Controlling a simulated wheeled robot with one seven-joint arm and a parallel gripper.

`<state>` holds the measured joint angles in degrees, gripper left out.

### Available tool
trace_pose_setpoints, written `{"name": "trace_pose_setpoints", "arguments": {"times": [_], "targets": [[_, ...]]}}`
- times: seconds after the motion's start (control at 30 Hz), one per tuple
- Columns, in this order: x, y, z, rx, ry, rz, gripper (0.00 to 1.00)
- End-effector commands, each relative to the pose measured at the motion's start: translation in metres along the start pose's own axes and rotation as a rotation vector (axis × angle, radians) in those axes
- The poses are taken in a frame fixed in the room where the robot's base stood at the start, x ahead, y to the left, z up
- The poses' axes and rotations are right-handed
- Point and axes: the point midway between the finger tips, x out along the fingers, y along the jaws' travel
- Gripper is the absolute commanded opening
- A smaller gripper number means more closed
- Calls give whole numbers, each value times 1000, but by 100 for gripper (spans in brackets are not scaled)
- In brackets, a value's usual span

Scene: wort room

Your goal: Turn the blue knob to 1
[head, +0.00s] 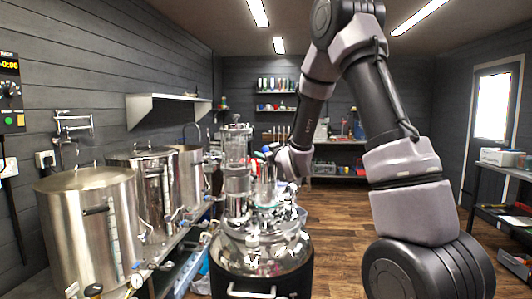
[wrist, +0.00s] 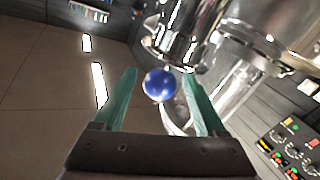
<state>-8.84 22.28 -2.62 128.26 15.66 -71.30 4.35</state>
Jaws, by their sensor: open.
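The blue knob (wrist: 160,84) is a round, glossy ball in the wrist view, beside shiny metal pipework. A small blue spot that looks like the same knob (head: 267,149) shows in the head view, near the end of my arm. My gripper (wrist: 158,75) has two green fingers spread apart, one on each side of the knob in the picture. A gap shows between the knob and each finger. I cannot tell how deep the knob sits between them. No scale or number 1 is readable.
A steel and glass still (head: 238,180) stands on a shiny round vessel (head: 262,250). Large steel kettles (head: 90,225) line the left bench. A control panel (wrist: 290,145) with buttons shows at right in the wrist view. Wooden floor (head: 335,235) is open on the right.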

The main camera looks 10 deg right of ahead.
Motion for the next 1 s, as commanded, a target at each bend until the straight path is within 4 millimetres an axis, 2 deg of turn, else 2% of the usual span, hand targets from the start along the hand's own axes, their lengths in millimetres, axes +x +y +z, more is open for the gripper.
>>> {"name": "trace_pose_setpoints", "arguments": {"times": [0.33, 0.37, 0.4, 0.53, 1.0], "targets": [[5, 0, 0, 0, 0, 0, 73], [5, 0, 0, 0, 0, 0, 66], [5, 0, 0, 0, 0, 0, 50], [5, 0, 0, 0, 1, 0, 1], [5, 2, 1, -1, 29, -87, 0]]}}
